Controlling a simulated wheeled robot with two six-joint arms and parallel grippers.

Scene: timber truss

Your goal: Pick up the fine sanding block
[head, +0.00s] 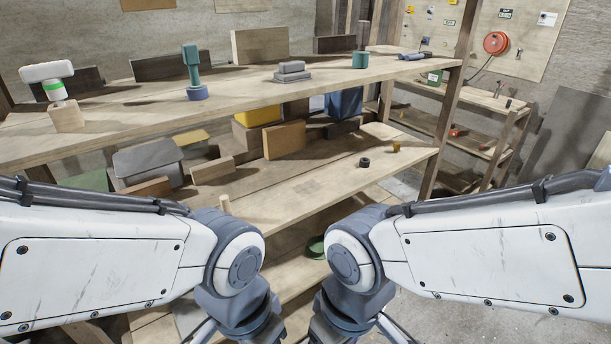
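A grey stepped block (291,73), a smaller piece on a wider flat base, lies on the upper shelf right of the middle. It looks like a sanding block, but I cannot read any grit marking, so I cannot tell if it is the fine one. Both my arms come in low from the sides, and their wrists point down at the bottom edge, well below and in front of the upper shelf. The gripper fingers are cut off by the frame edge. Nothing touches the grey block.
The upper shelf (240,98) also bears a white-topped tool (50,78) on a wooden block, a teal knobbed piece (191,65) and a teal cup (360,61). Boards lean behind. The lower shelf (310,190) holds boxes and small parts. Bare wood surrounds the grey block's front.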

